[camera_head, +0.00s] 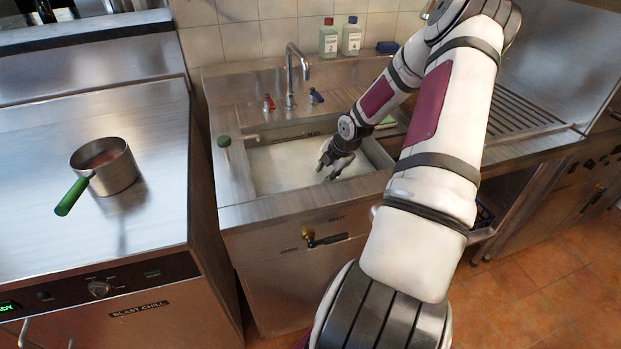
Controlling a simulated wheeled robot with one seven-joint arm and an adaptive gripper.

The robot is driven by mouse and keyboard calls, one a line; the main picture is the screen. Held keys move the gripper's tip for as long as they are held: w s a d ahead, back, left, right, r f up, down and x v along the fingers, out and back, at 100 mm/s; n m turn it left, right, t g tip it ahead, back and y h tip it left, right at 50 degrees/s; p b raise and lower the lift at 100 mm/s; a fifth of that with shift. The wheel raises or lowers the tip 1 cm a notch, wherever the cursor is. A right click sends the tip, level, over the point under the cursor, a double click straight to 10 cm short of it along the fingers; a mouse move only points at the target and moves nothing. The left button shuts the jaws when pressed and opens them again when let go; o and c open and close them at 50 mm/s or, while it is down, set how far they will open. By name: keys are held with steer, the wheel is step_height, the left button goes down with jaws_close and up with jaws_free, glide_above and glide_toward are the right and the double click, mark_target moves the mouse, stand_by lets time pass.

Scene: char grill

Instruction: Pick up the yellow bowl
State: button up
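I cannot make out a yellow bowl in this view. My arm reaches from the lower middle over the sink (283,169). My gripper (328,174) hangs above or inside the basin, with its dark fingers pointing down and to the left. The fingers look spread apart, and I see nothing between them. My arm hides part of the sink's right side and the counter behind it.
A steel pot (118,172) with a green handle stands on the left counter (150,220). A tap (290,75) rises behind the basin. A ribbed drainboard (515,115) is right of my arm.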

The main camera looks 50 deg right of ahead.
steer(key=x, duration=0.5)
steer(key=shift+s+d+f+b, duration=0.1)
steer(key=shift+s+f+b, duration=0.1)
steer(key=shift+s+b, duration=0.1)
steer(key=shift+r, duration=0.1)
jaws_close()
